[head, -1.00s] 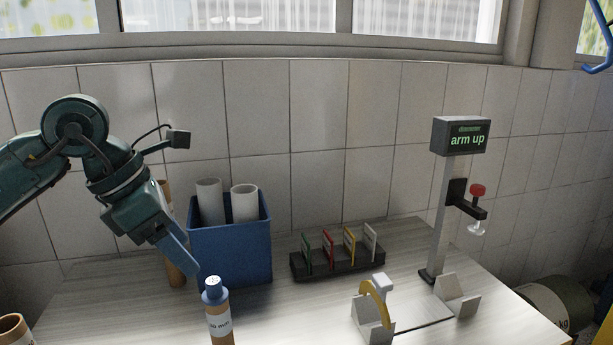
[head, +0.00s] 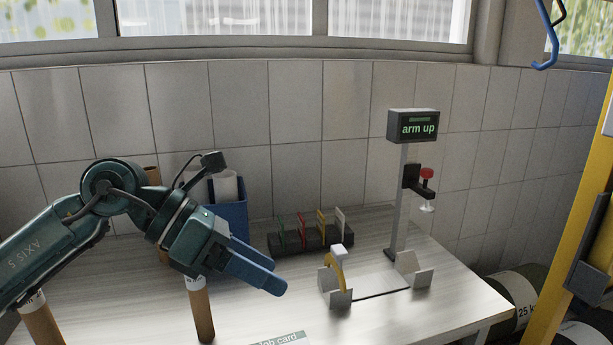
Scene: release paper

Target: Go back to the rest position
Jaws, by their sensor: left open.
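My left gripper (head: 276,284) reaches in from the left over the table, its blue fingers pointing down and to the right. It is open and nothing shows between its fingers. A brown tube with a white label (head: 202,312) stands on the table just below and left of the fingers; its top is hidden behind the gripper. The display on the post (head: 413,127) reads "arm up". My right gripper is out of view.
A blue bin (head: 237,222) with white rolls stands behind my arm. A dark rack (head: 290,240) holds coloured cards. A metal cradle (head: 335,290) with a yellow ring stands right of the fingers. A yellow post (head: 575,220) rises at the right. A card lies at the front.

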